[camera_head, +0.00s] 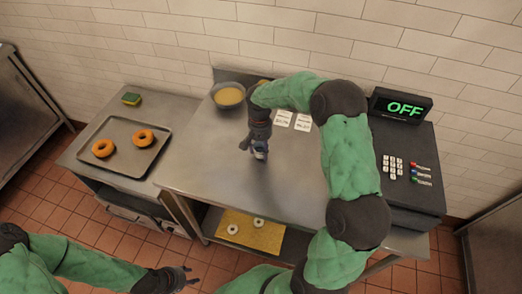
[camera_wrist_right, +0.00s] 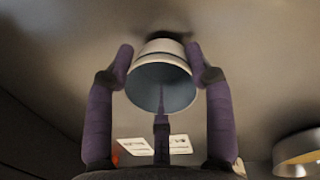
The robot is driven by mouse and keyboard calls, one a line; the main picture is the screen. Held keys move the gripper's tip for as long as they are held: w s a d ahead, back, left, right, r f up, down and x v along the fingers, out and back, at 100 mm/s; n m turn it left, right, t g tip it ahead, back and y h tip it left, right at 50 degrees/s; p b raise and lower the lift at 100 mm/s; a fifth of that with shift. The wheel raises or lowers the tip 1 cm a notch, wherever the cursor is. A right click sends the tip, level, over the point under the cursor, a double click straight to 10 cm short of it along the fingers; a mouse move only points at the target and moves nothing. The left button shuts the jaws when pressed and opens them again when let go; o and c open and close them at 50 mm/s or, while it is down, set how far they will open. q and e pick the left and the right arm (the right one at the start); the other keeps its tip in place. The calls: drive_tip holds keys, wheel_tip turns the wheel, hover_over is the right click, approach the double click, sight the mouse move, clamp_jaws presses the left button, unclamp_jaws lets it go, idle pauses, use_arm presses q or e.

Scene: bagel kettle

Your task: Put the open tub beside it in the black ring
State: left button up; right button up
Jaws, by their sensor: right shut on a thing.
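My right gripper (camera_head: 257,150) is low over the steel table, pointing toward its front. The tub's open mouth and bluish inside face the wrist camera. In the head view, only a bit of the tub (camera_head: 261,154) shows between the fingers. I cannot make out the black ring in either view. My left gripper (camera_head: 193,275) is at the bottom left, empty, with its fingers apart.
A metal bowl (camera_head: 228,96) with yellowish contents stands at the table's back left. Two white cards (camera_head: 292,121) lie behind my right arm. A tray (camera_head: 150,162) with two bagels and a sponge (camera_head: 131,99) are left. A dark keypad unit (camera_head: 408,165) stands right.

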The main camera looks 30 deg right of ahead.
drive_tip(key=shift+f, duration=0.3)
drive_tip(key=shift+f, duration=0.15)
drive_tip(key=o, duration=0.8)
